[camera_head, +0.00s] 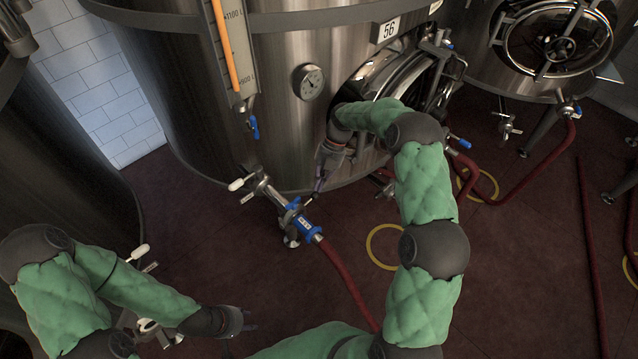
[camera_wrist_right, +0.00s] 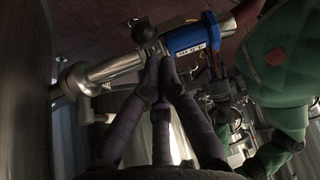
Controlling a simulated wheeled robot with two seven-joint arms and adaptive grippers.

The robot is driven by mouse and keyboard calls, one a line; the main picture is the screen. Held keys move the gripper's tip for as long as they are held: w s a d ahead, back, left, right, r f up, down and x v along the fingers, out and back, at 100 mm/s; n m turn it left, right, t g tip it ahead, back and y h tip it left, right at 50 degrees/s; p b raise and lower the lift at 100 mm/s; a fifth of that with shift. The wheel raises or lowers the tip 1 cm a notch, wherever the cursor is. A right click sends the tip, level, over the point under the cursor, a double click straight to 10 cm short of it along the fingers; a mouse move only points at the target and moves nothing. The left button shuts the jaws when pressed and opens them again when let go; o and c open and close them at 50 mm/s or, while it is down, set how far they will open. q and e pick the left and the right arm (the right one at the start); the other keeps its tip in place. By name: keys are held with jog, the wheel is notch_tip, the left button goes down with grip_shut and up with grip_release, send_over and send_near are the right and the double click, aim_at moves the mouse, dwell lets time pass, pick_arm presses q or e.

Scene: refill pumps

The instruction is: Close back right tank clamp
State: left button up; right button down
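The tank (camera_head: 270,110) is a large steel vessel with the number 56. Its outlet pipe (camera_head: 262,188) ends in a metal clamp (camera_head: 291,205) beside a blue coupling (camera_head: 308,229). In the right wrist view, the clamp (camera_wrist_right: 146,36) sits between the steel pipe (camera_wrist_right: 110,68) and the blue coupling (camera_wrist_right: 193,38). I cannot tell whether the clamp is open. My right gripper (camera_head: 318,192) points down near it. Its purple fingertips (camera_wrist_right: 159,64) are drawn together right by the clamp; contact is unclear. My left gripper (camera_head: 247,322) is low, away from the clamp, its finger state unclear.
A red hose (camera_head: 347,275) runs from the blue coupling across the dark floor. Yellow rings (camera_head: 384,247) lie on the floor. A gauge (camera_head: 309,82) and a level tube (camera_head: 226,45) are on the tank. Another tank (camera_head: 545,75) stands at the upper right.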

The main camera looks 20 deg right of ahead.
jog(key=v, duration=0.7)
jog(key=shift+r, duration=0.2)
jog(key=shift+d, duration=0.15)
